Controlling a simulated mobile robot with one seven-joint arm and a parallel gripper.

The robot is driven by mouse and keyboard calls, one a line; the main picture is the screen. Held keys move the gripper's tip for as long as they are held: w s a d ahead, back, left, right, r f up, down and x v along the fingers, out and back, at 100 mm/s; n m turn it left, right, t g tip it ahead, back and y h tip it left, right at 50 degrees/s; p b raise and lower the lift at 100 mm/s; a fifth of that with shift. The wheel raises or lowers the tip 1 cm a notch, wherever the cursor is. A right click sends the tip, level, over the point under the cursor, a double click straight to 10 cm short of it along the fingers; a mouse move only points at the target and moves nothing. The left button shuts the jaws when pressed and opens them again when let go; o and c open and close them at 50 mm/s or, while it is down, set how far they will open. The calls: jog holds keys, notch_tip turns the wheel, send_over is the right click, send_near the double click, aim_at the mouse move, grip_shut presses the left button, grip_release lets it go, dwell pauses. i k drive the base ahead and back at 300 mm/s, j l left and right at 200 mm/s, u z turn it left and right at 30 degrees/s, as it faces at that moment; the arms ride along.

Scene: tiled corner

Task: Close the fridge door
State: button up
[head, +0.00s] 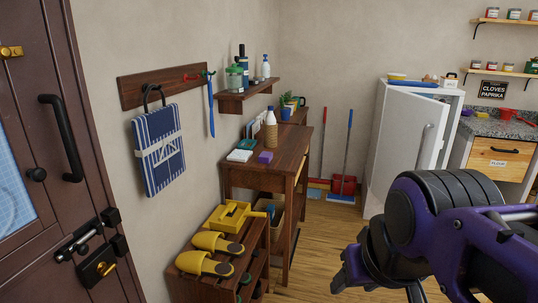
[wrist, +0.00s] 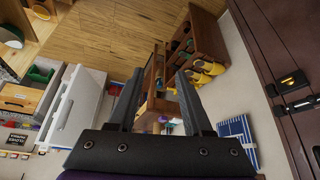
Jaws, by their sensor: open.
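The white fridge (head: 385,150) stands at the back right in the head view. Its door (head: 412,125) carries a long grey handle (head: 425,145) and appears ajar, with a dark gap by the top right. How wide it stands open is hard to tell. The fridge also shows tilted at the left of the wrist view (wrist: 75,105). My gripper is open and empty in the wrist view (wrist: 159,85), its two dark fingers apart. It is in front of the fridge, well short of it and touching nothing. In the head view my purple arm covers the lower right.
A wooden table (head: 285,165) and a low shelf with yellow clogs (head: 205,262) line the left wall. A broom and a red dustpan (head: 343,186) stand left of the fridge. A counter with a drawer (head: 500,155) is right of it. Wooden floor (head: 335,235) is clear between.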

aim_at(412, 126)
jog(key=i+z, duration=0.45)
jog(key=i+j+z, duration=0.1)
jog(key=i+z, duration=0.3)
